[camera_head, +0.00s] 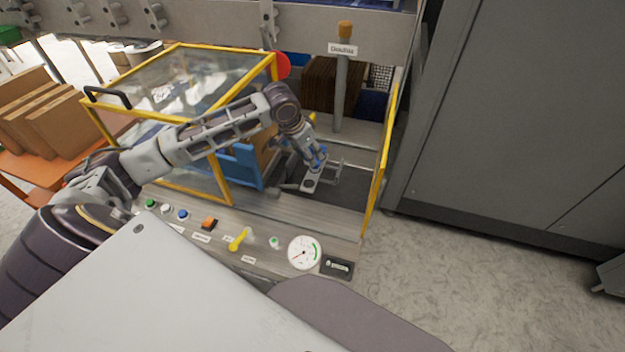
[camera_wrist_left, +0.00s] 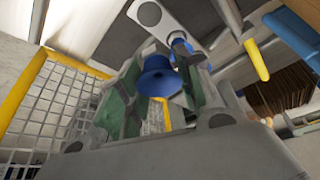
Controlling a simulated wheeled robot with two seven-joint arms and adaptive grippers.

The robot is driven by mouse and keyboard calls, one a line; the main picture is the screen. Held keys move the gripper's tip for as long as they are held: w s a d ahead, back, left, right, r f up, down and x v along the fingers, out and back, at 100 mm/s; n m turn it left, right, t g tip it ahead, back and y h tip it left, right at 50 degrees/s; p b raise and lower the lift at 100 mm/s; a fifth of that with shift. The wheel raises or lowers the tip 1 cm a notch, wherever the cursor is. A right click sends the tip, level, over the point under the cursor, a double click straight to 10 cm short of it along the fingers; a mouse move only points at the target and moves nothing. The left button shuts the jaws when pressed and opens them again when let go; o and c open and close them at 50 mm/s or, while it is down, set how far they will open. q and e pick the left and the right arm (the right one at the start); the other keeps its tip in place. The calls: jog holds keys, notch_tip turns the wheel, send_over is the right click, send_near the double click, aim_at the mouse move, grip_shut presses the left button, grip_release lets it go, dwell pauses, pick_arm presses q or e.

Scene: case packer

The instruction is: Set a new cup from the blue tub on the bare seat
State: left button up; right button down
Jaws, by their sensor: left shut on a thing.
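My left gripper (camera_head: 316,157) reaches through the open guard into the machine. In the left wrist view its green-padded fingers (camera_wrist_left: 160,90) are shut on a blue suction cup (camera_wrist_left: 160,75), whose flared mouth faces the camera. A pale metal bar (camera_head: 313,176) lies just beyond the gripper. Its near end has a round grey seat (camera_head: 307,184) with no cup on it, which also shows in the left wrist view (camera_wrist_left: 149,13). I cannot make out the blue tub for certain. My right gripper is not in view.
A yellow-framed clear guard (camera_head: 180,85) stands left of the arm, and a yellow post (camera_head: 378,165) stands right. A blue panel (camera_head: 240,165) is close to the gripper. A control panel (camera_head: 215,238) with buttons and a gauge lies in front.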

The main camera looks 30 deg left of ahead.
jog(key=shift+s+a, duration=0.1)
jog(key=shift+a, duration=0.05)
pick_arm(q)
jog(key=shift+s+r, duration=0.1)
jog(key=shift+f, duration=0.5)
notch_tip(320, 180, down, 3)
jog(key=shift+r, duration=0.1)
jog(key=shift+f, duration=0.6)
jog(key=shift+f+b, duration=0.3)
jog(key=shift+f, duration=2.25)
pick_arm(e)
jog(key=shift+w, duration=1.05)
